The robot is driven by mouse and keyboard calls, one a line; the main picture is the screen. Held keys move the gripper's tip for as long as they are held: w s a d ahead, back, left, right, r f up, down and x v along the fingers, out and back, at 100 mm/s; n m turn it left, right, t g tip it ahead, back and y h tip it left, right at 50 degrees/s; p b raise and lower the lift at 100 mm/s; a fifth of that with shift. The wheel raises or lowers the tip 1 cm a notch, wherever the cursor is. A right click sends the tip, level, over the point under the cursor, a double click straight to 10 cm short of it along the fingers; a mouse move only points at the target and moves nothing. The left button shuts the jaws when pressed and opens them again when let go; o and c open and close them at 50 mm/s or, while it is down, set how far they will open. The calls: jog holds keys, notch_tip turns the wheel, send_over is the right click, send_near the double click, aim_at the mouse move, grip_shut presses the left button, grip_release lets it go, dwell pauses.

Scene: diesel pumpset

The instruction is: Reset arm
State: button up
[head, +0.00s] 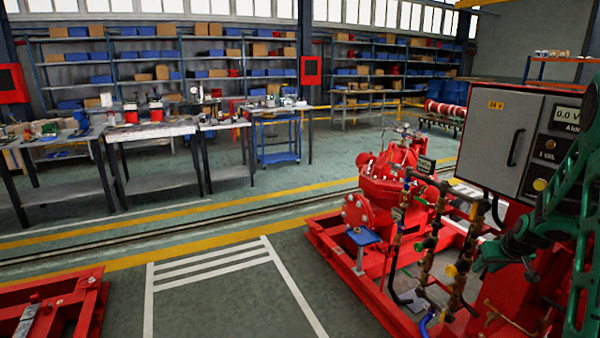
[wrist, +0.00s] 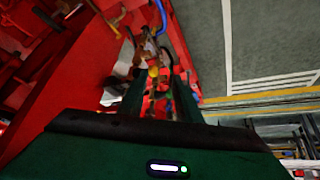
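My green arm comes in at the right edge of the head view, and my gripper (head: 487,261) hangs beside the red pumpset (head: 384,192), in front of its pipes and grey control cabinet (head: 497,135). In the wrist view two dark green fingers of my gripper (wrist: 158,88) stand apart. Nothing shows held between them. Pipework with a yellow valve part (wrist: 154,72) is seen beyond the gap. How far the fingers are from the pipes cannot be told.
The red base frame (head: 345,288) of the pumpset stands on the floor. Another red frame (head: 62,310) lies at lower left. Workbenches (head: 150,131) and shelving (head: 140,75) line the back. The striped floor (head: 215,295) between the two frames is clear.

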jog(key=s+a+r+m+g, duration=0.1)
jog(key=s+a+r+g, duration=0.1)
jog(key=s+a+r, duration=0.45)
jog(key=s+a+r+m+g, duration=0.1)
jog(key=s+a+r, duration=0.3)
jog(key=s, duration=0.6)
jog(key=s+a+r+m+g, duration=0.1)
jog(key=s+a, duration=0.3)
jog(key=s, duration=0.6)
jog(key=s+a+r+m+g+y, duration=0.1)
jog(key=s+a, duration=0.4)
jog(key=s, duration=0.6)
jog(key=shift+s+a+r+g+y, duration=0.2)
jog(key=shift+a+r+g+y, duration=0.1)
jog(key=shift+r+g, duration=0.4)
